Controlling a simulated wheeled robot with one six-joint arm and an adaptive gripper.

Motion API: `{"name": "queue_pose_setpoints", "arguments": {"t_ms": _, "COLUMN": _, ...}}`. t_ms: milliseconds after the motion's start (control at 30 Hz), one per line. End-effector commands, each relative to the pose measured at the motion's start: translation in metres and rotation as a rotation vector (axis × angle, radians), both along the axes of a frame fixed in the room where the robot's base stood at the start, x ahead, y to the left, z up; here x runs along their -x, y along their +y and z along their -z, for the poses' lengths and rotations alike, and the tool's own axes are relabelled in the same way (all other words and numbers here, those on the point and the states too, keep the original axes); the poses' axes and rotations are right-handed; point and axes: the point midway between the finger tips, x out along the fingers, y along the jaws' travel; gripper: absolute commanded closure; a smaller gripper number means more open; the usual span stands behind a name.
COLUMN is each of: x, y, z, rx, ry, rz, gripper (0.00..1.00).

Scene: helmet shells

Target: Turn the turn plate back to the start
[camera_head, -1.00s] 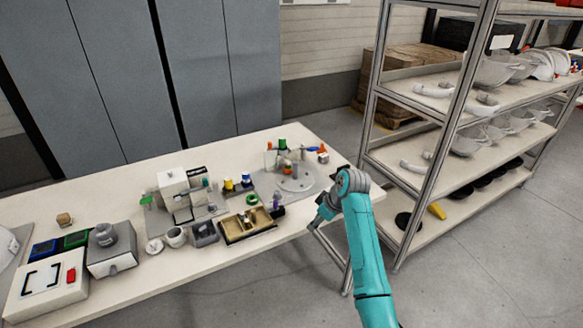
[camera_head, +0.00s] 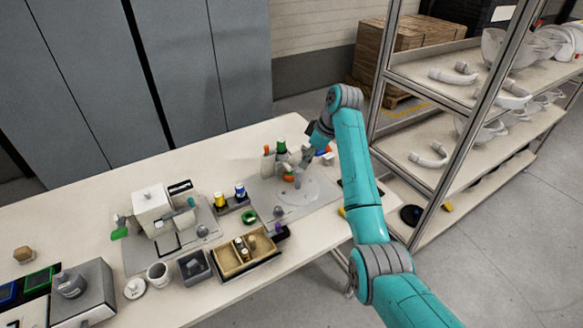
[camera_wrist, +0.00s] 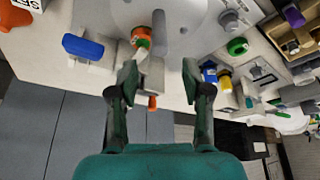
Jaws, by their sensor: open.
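The turn plate (camera_head: 309,190) is a pale grey disc on a grey base board at the far right part of the table. It also shows at the top of the wrist view (camera_wrist: 185,12), partly cut off. An orange and green piece (camera_wrist: 141,38) is at its edge. My gripper (camera_wrist: 160,80) is open, its two dark fingers apart. In the wrist view a grey upright block (camera_wrist: 152,74) shows between the fingertips; I cannot tell if they touch it. In the head view my gripper (camera_head: 309,152) is over the plate's far side and hides part of it.
A blue block (camera_wrist: 83,46) lies beside the fixture. A wooden tray (camera_head: 228,268) with compartments, a green ring (camera_head: 249,217) and a white machine (camera_head: 152,207) stand to the left. A metal shelf rack (camera_head: 398,60) with helmet shells stands close on the right.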

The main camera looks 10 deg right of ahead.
Motion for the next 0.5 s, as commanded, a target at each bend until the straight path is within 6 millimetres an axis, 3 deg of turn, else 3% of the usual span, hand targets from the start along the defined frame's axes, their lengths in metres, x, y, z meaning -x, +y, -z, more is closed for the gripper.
{"name": "queue_pose_setpoints", "arguments": {"t_ms": 167, "x": -0.002, "y": 0.004, "z": 0.01, "rx": 0.0, "ry": 0.005, "rz": -0.003, "gripper": 0.51}}
{"name": "queue_pose_setpoints", "arguments": {"t_ms": 500, "x": -0.015, "y": 0.021, "z": 0.063, "rx": 0.0, "ry": 0.004, "rz": -0.002, "gripper": 0.51}}
